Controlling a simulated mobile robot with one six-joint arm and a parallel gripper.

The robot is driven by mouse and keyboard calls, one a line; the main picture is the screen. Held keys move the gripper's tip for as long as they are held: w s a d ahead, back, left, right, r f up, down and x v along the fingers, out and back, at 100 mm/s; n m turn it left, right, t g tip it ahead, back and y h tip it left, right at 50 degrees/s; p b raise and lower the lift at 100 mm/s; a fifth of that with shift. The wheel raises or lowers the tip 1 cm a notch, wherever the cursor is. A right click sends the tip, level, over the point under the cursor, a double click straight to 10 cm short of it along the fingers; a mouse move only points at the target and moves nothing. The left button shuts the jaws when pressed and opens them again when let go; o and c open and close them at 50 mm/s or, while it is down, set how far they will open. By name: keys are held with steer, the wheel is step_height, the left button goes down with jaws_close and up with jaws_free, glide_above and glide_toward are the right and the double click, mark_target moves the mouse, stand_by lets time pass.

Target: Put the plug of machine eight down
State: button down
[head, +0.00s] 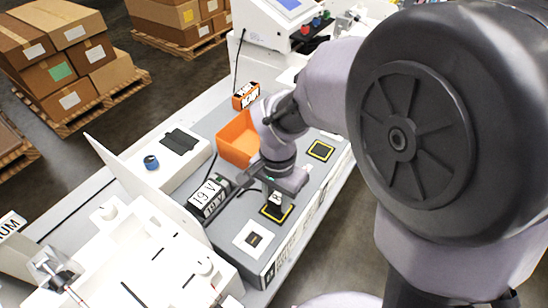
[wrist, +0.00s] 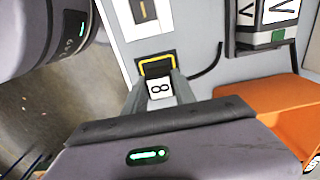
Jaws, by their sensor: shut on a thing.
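The plug (head: 276,198) is a small block with a white face marked 8. It also shows in the wrist view (wrist: 160,90), between the two fingers. My gripper (head: 277,192) is shut on it, and the fingertips show in the wrist view (wrist: 158,92). The plug is at a black pad with a yellow border (head: 289,213) on the grey bench. In the wrist view the pad (wrist: 157,57) shows just beyond the plug. I cannot tell whether the plug touches the pad. A black cord (wrist: 207,66) curves over the bench beside it.
A white plate with a dark slot (head: 253,238) lies just left of the pad. A power box marked 19 V (head: 210,195) and an orange bin (head: 232,148) stand behind. A second yellow-bordered pad (head: 320,150) lies to the right. White machines stand at both ends.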

mark_target(279, 199)
steer(key=shift+f, duration=0.1)
steer(key=c, duration=1)
jaws_free()
step_height(279, 199, up, 13)
steer(key=p, duration=0.5)
steer(key=s+d+r+n+t, duration=0.1)
steer(key=s+d+r+t, duration=0.1)
steer(key=s, duration=0.1)
steer(key=s+d+r+n+t+y, duration=0.1)
steer(key=s+d+r+t, duration=0.1)
steer(key=s+r, duration=0.1)
steer(key=s+d+r+n+t+y, duration=0.1)
steer(key=s+d+r, duration=0.1)
steer(key=s, duration=0.3)
steer(key=shift+s+d+r+t, duration=0.2)
steer(key=shift+d+r+t, duration=0.15)
steer(key=shift+d+t, duration=0.05)
